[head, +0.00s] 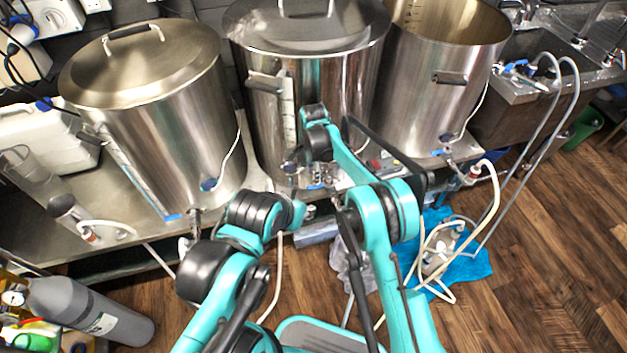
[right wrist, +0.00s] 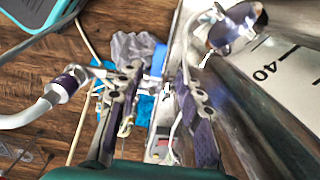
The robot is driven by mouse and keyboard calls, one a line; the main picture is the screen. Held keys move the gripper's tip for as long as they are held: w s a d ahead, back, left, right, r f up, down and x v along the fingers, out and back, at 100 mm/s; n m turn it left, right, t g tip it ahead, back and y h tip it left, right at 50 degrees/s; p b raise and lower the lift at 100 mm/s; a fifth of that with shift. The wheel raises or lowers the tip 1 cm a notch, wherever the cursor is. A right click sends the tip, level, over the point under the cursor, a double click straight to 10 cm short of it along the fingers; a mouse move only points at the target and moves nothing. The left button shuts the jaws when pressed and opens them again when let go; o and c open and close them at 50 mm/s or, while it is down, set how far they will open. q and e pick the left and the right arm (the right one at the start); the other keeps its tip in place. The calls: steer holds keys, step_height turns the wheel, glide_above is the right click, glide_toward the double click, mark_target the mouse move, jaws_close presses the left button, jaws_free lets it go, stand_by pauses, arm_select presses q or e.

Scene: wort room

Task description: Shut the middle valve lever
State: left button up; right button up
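The middle kettle (head: 308,90) is a large steel pot with a lid. Its valve (head: 291,168) sits low on its front, with small blue parts (head: 318,186) beside it; my right arm and gripper partly hide this area. My right gripper (head: 317,172) is down at the front of this kettle. In the right wrist view its two fingers (right wrist: 158,74) are apart, with a small blue piece (right wrist: 158,60) showing in the gap beyond them. I cannot tell whether that is the middle lever or whether anything touches it. My left arm is in the head view, but its gripper is not clearly visible.
A lidded kettle (head: 150,110) stands left and an open kettle (head: 440,85) right, all on a steel bench (head: 32,225). A pale hose (head: 494,195) hangs at the right. A pump on a blue cloth (head: 470,262) and a grey cylinder (head: 85,308) are on the floor.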

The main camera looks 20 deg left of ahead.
step_height(320, 180, up, 7)
steer(key=shift+f, duration=0.15)
stand_by(0.4)
steer(key=s+d+r+n+t+y, duration=0.15)
steer(key=d+r+n, duration=0.25)
steer(key=d+r, duration=1.25)
steer(key=s+d+r+n+t, duration=0.3)
steer(key=s+d, duration=0.7)
steer(key=d, duration=0.4)
steer(key=s+d+f+n+t+h, duration=0.1)
steer(key=s+d+f, duration=0.4)
steer(key=s+d, duration=0.5)
steer(key=s+n+t, duration=0.1)
steer(key=s+n, duration=0.1)
steer(key=s, duration=0.2)
steer(key=shift+s+d+n, duration=0.2)
steer(key=shift+d+n, duration=0.2)
